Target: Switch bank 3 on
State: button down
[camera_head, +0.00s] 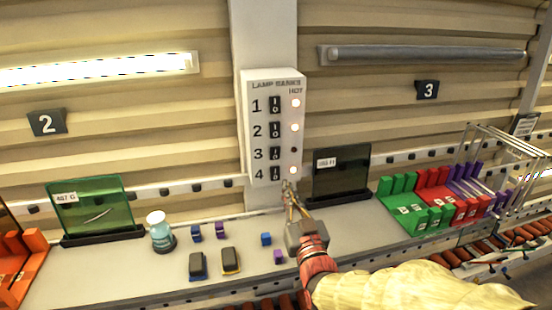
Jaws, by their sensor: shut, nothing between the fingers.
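A white "LAMP BANKS" panel (259,92) hangs on the grey post, with four numbered rocker switches marked 1 and 0. The bank 3 switch (275,154) is black; its rocker position is too small to tell. The indicator (294,150) beside it is dark, while those beside 1, 2 and 4 glow. My gripper (288,186) is shut and empty, its fingertips near the panel's bottom edge, just below and right of the bank 4 switch (275,173). In the picture it sits below the bank 3 switch. I cannot tell whether it touches the panel.
The lamp tube (430,54) above sign 3 (427,90) is unlit; the tube (95,70) above sign 2 is lit. A dark upright panel (342,172) stands right of my gripper. Small blocks, a jar (160,228) and coloured racks (430,195) occupy the counter (120,268).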

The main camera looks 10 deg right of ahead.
aim_at(274, 151)
jog(key=w, duration=0.4)
jog(key=w+r+p, duration=0.1)
jog(key=w, duration=0.4)
jog(key=w+r+p, duration=0.1)
jog(key=w, duration=0.3)
jog(key=shift+w+r, duration=0.2)
jog(key=shift+w, duration=0.2)
